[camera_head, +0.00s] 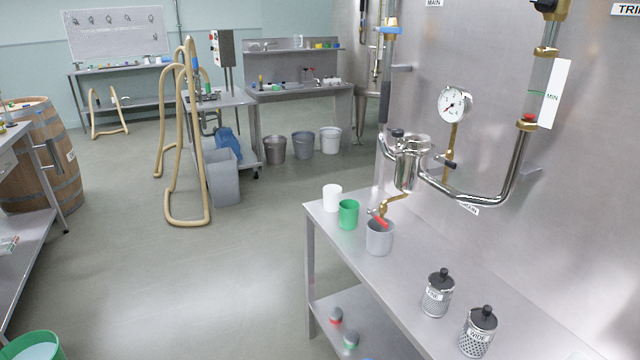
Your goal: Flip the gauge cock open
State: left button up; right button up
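A round pressure gauge (454,104) with a white dial stands in front of the steel vat wall. A brass stem (452,140) runs down from it to the steel pipe. A small dark lever (446,161) sits at the foot of this stem and points roughly sideways; it looks like the gauge cock, but its exact setting is too small to tell. A sight glass (538,85) with brass fittings and a MIN mark stands to the right. Neither of my grippers is in view.
A steel strainer body (410,165) has a brass tap with a red handle (378,217) over a grey cup (379,238). The bench (400,285) below holds a green cup (348,214), a white cup (332,198) and two perforated canisters (437,297).

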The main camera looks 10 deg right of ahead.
aim_at(441, 159)
jog(key=i+l+z, duration=0.25)
jog(key=z, duration=0.25)
jog(key=i+z, duration=0.5)
